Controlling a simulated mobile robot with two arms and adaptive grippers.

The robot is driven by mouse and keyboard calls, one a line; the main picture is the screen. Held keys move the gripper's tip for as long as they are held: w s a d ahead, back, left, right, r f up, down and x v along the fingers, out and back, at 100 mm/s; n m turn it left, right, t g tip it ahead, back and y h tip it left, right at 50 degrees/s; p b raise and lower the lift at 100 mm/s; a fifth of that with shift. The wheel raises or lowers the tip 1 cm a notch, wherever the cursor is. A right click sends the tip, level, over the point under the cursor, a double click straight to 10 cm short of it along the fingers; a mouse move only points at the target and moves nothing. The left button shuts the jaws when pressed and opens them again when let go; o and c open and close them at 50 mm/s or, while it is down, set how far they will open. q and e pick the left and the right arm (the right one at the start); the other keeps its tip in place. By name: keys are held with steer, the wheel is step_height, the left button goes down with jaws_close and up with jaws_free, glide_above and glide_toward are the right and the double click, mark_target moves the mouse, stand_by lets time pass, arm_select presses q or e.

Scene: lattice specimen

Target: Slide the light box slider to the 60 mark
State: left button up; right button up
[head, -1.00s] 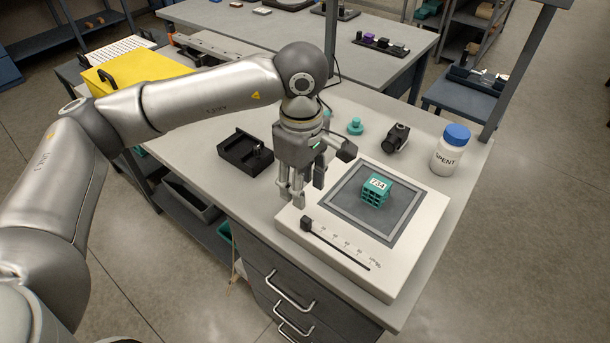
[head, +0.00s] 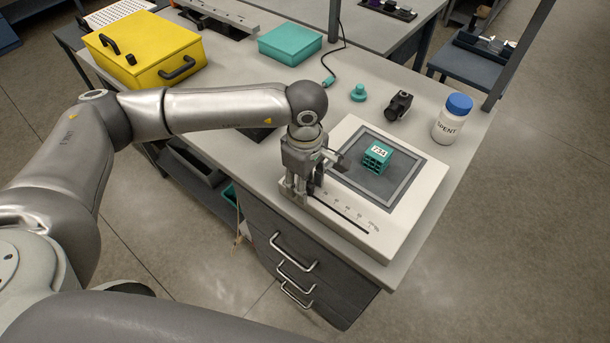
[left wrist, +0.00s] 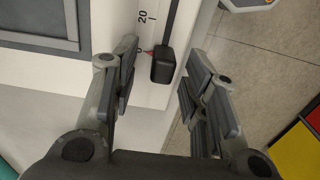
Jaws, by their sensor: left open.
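The white light box (head: 415,220) lies on the bench, with a dark panel on top. Its slider knob (left wrist: 163,65) is a small black block at the 0 end of the slot in the left wrist view, beside a red pointer. The scale (head: 347,209) runs along the front edge; a 20 mark (left wrist: 143,17) shows in the wrist view. My left gripper (head: 300,195) is low over the slider's left end and hides the knob in the head view. In the left wrist view its open fingers (left wrist: 155,85) stand on both sides of the knob, apart from it.
A teal lattice block (head: 375,158) labelled 734 sits on the panel. A white bottle with blue cap (head: 452,120), a black device (head: 398,106) and a teal knob-like piece (head: 358,92) stand behind. A yellow case (head: 145,50) and teal box (head: 290,42) are farther left.

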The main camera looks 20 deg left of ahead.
mark_target(338, 213)
arm_select(q)
jaws_close()
steer(key=shift+s+d+b, duration=0.45)
steer(key=shift+d, duration=0.7)
steer(key=shift+s+d+b, duration=0.4)
steer(key=shift+d+b, duration=0.1)
steer(key=shift+d, duration=0.7)
steer(key=shift+s+d+b, duration=0.45)
steer(key=shift+d, duration=0.7)
steer(key=shift+s+d, duration=0.25)
steer(key=shift+d, duration=0.5)
jaws_free()
steer(key=shift+r, duration=0.1)
steer(key=shift+r+p, duration=1)
steer(key=shift+r, duration=1.95)
